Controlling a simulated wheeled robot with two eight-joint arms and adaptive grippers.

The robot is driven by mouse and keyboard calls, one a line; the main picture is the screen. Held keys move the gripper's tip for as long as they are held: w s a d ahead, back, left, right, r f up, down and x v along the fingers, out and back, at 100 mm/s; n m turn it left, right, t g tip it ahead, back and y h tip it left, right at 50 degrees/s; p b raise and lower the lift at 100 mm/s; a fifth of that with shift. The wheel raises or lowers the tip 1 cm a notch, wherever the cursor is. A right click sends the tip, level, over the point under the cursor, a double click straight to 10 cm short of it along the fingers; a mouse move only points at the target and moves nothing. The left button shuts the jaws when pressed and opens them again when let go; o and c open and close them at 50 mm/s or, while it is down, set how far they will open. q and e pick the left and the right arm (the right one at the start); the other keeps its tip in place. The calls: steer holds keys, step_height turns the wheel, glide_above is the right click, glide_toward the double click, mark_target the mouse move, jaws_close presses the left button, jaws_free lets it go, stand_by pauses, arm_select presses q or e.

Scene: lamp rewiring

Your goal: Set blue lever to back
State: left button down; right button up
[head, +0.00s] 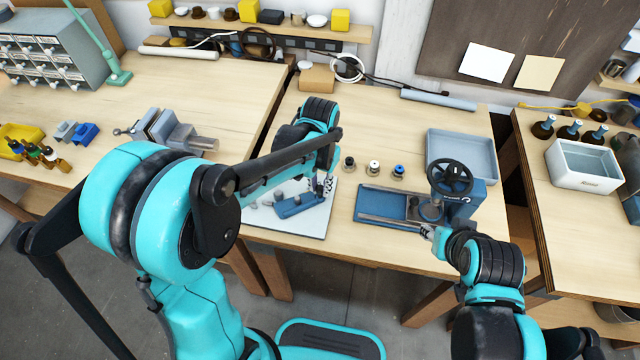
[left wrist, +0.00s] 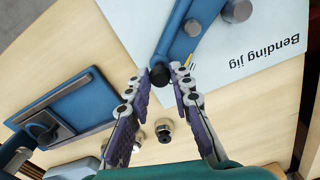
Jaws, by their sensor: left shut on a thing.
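The blue lever (head: 297,206) belongs to the bending jig, which sits on a white sheet (head: 262,222) at the front left of the middle table. In the left wrist view the lever (left wrist: 183,32) ends in a dark round knob (left wrist: 160,75). My left gripper (head: 325,185) is over the right end of the jig. In the left wrist view my left gripper (left wrist: 161,78) has its fingertips on both sides of the knob, shut on it. My right gripper (head: 431,231) is low at the front of the blue handwheel press; its fingers are too small to read.
The blue press (head: 387,208) with a black handwheel (head: 450,177) stands right of the jig. Several small knobbed pieces (head: 373,168) stand behind, between jig and press. A grey-blue tray (head: 460,150) lies at the back right. Bare tabletop lies between sheet and press.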

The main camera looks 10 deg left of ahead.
arm_select(q)
steer(key=shift+s, duration=0.15)
steer(key=s+m, duration=0.3)
steer(key=shift+d+p, duration=0.3)
steer(key=shift+d, duration=0.1)
steer(key=shift+s+m, duration=1.2)
steer(key=shift+s+a+m, duration=0.1)
steer(key=shift+s+m, duration=0.3)
steer(key=shift+s, duration=0.2)
steer(key=shift+s+a+p, duration=0.15)
steer(key=shift+s+p, duration=0.2)
steer(key=shift+s, duration=0.25)
steer(key=c, duration=1.3)
jaws_free()
